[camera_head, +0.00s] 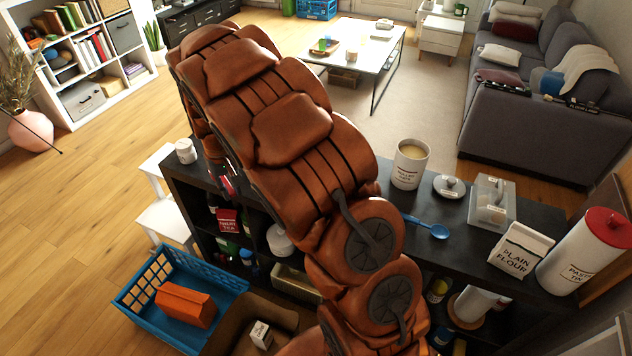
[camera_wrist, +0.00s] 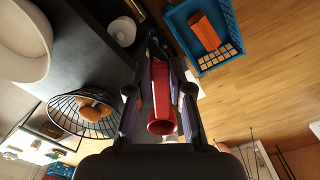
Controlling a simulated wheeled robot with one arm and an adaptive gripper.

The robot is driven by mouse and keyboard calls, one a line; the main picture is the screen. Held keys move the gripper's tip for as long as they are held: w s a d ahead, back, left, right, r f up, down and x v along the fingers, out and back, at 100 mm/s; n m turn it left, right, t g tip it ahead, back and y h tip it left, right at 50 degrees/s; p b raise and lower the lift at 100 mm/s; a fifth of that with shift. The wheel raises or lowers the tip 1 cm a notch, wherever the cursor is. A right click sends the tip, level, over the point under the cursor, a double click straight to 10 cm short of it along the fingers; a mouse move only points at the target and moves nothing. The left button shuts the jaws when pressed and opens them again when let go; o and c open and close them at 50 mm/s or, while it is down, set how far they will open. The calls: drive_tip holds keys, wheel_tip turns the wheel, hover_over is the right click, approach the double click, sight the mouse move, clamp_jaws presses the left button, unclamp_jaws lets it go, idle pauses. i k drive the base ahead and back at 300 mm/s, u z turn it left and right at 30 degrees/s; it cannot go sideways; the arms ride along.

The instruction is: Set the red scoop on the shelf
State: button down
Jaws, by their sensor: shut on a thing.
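In the wrist view, my gripper (camera_wrist: 160,82) is shut on the red scoop (camera_wrist: 162,122), whose round, hollow red part sits between the fingers and faces the camera. The dark shelf unit (camera_head: 455,243) runs across the head view, with a black top and open compartments below. In the head view, my arm covers the middle of the shelf, and I cannot make out the gripper clearly. The dark shelf top (camera_wrist: 75,50) also shows at the left of the wrist view.
On the top stand a cream canister (camera_head: 410,165), white lid (camera_head: 449,187), blue spoon (camera_head: 428,227), clear box (camera_head: 492,200), flour pack (camera_head: 521,250), pasta tin (camera_head: 583,252) and, at left, a white jar (camera_head: 186,151). A blue crate (camera_head: 233,283) holds an orange box (camera_head: 186,305).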

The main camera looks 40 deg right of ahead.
sight(417, 215)
drive_tip(key=u, duration=0.8)
drive_tip(key=k, duration=0.6)
drive_tip(key=z, duration=1.45)
